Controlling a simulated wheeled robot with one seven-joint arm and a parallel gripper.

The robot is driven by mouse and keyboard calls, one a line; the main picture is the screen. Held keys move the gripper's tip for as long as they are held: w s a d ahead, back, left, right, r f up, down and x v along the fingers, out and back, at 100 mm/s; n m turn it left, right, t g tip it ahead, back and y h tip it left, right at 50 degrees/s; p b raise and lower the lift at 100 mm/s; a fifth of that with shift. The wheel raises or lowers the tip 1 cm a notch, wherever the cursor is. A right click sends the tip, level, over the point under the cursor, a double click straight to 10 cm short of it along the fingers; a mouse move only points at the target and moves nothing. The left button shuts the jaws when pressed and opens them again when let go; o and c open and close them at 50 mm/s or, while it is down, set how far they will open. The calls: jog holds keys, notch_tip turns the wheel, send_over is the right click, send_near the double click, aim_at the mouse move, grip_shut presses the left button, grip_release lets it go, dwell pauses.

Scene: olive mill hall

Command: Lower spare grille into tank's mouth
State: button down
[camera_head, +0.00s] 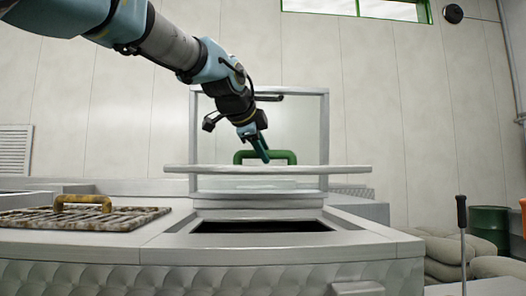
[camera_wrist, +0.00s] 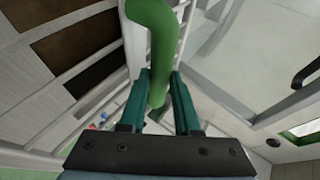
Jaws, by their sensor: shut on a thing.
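The spare grille (camera_head: 320,169) shows edge-on in the head view as a pale, level slab with a green handle (camera_head: 286,155) on top. My gripper (camera_head: 263,153) is shut on the left part of that handle and holds the grille in the air. The tank's mouth (camera_head: 262,227) is a dark rectangular opening below it, with a clear gap between. The grille's underside is hidden.
A rusty grille (camera_head: 110,218) with a yellow handle lies on the tank top at the left. A grey upright frame (camera_head: 324,140) stands behind the mouth. Sacks (camera_head: 445,255), a green drum (camera_head: 488,228) and a thin dark-handled rod (camera_head: 462,235) are at the right.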

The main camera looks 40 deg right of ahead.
jog(key=shift+w+d+f+b, duration=0.55)
jog(key=shift+w+f, duration=0.1)
jog(key=shift+f, duration=0.55)
jog(key=shift+w+d+f+b, duration=0.5)
jog(key=shift+w+f, duration=0.2)
jog(key=shift+f, duration=0.45)
jog(key=shift+w+d+f+b, duration=0.45)
jog(key=shift+w+d+f, duration=0.15)
jog(key=shift+f, duration=0.6)
notch_tip(320, 180, down, 7)
jog(key=w+d+b, duration=0.1)
jog(key=b, duration=0.3)
jog(key=shift+w, duration=0.2)
jog(key=shift+r, duration=0.1)
